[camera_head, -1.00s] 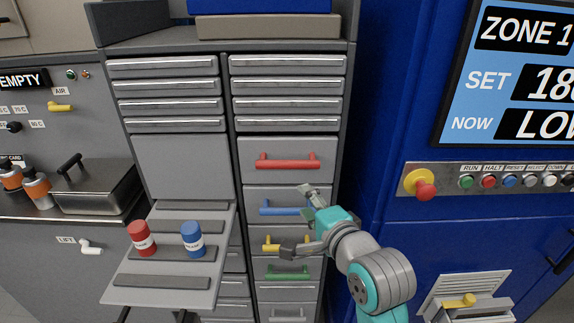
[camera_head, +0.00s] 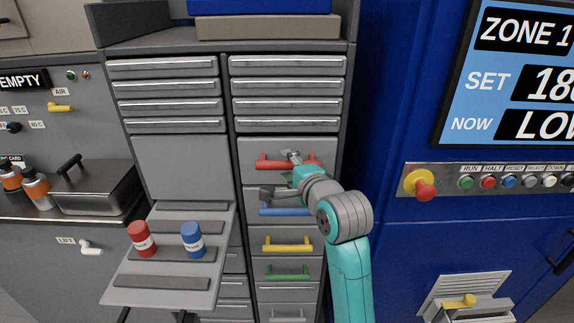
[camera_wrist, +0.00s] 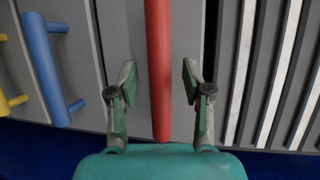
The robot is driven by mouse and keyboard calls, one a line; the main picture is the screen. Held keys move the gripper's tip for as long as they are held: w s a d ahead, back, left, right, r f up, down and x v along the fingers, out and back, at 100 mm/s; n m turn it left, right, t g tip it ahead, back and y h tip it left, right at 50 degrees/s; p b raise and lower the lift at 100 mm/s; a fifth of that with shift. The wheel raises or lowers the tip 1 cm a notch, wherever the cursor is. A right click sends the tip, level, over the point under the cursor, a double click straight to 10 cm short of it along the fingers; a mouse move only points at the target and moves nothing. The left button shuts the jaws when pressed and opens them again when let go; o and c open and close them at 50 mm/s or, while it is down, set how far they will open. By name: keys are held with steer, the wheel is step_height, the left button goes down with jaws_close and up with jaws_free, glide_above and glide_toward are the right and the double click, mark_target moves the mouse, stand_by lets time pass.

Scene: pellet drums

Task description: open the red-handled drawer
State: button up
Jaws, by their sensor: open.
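The red handle (camera_head: 270,163) is a horizontal bar on a grey drawer front in the right column of the cabinet. The drawer (camera_head: 258,147) looks shut. My gripper (camera_head: 279,172) is in front of it, its fingers and my wrist hiding part of the handle's right side. In the wrist view, the red handle (camera_wrist: 159,65) runs between the two open fingers of my gripper (camera_wrist: 158,84). There is a gap on each side, with no finger touching it visibly. The depth between fingertips and handle is hard to tell.
Below are a blue handle (camera_head: 284,211), a yellow handle (camera_head: 288,246) and a green handle (camera_head: 287,273). A fold-out shelf (camera_head: 150,290) holds a red can (camera_head: 141,239) and a blue can (camera_head: 192,240) at left. A blue machine (camera_head: 385,100) stands at right.

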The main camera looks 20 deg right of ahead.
steer(key=shift+w+f, duration=0.15)
steer(key=shift+w, duration=0.5)
jaws_close()
